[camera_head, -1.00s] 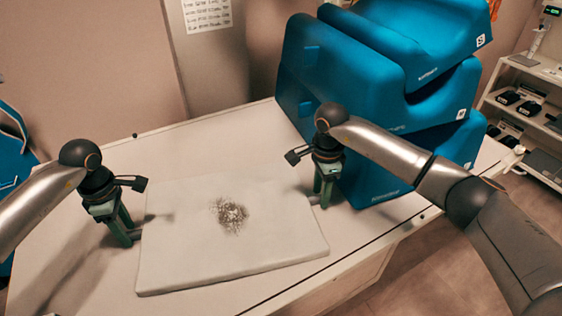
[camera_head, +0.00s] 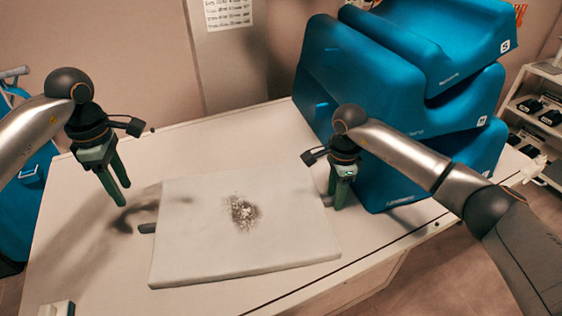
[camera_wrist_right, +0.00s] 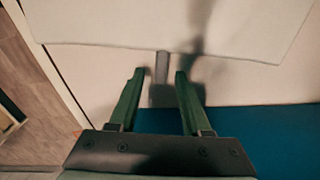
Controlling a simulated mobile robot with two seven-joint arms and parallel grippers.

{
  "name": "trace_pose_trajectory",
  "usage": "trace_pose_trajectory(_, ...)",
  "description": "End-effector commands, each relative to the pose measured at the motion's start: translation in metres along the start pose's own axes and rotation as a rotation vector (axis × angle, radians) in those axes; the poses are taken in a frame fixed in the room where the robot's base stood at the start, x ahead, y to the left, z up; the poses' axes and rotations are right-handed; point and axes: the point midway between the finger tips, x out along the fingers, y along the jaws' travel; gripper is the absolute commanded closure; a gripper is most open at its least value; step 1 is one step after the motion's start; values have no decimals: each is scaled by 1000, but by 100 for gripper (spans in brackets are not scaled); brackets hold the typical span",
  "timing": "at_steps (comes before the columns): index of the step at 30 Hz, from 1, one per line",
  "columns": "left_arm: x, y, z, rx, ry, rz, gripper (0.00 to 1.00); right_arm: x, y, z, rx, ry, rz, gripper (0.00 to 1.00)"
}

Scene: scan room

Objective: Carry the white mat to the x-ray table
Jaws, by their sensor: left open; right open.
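The white mat (camera_head: 200,245), with a dark speckled patch near its middle, lies flat on a pale table. A short grey handle (camera_head: 147,228) sticks out of its left side and another (camera_head: 328,201) out of its right side. My left gripper (camera_head: 118,193) is open and empty, raised up and left of the left handle. My right gripper (camera_head: 338,200) is open and low at the right handle. In the right wrist view the right handle (camera_wrist_right: 161,68) shows between the open fingertips (camera_wrist_right: 160,74), and the mat's edge (camera_wrist_right: 110,38) lies just beyond.
Large blue padded blocks (camera_head: 385,115) are stacked at the back right, close to my right gripper. The pale table (camera_head: 85,255) has free room left of the mat. A shelf (camera_head: 540,115) with dark items stands at far right. A blue object (camera_head: 20,200) is at far left.

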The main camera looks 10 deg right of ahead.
Motion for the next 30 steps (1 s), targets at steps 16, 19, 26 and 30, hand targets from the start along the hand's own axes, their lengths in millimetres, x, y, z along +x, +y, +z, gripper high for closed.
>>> trace_pose_trajectory(16, -1, 0, 0, 0, 0, 0, 52, -97, -1, 0, 0, 0, -5, 52)
trace_pose_trajectory(19, -1, 0, 0, 0, 0, 0, 52, -109, 0, 0, 1, 0, -3, 52)
trace_pose_trajectory(26, -1, 0, 0, 0, 0, 0, 52, -120, 0, 0, 0, 0, 0, 52)
trace_pose_trajectory(30, -1, 0, 0, 0, 0, 0, 52, -120, 0, 0, 0, 0, 0, 52)
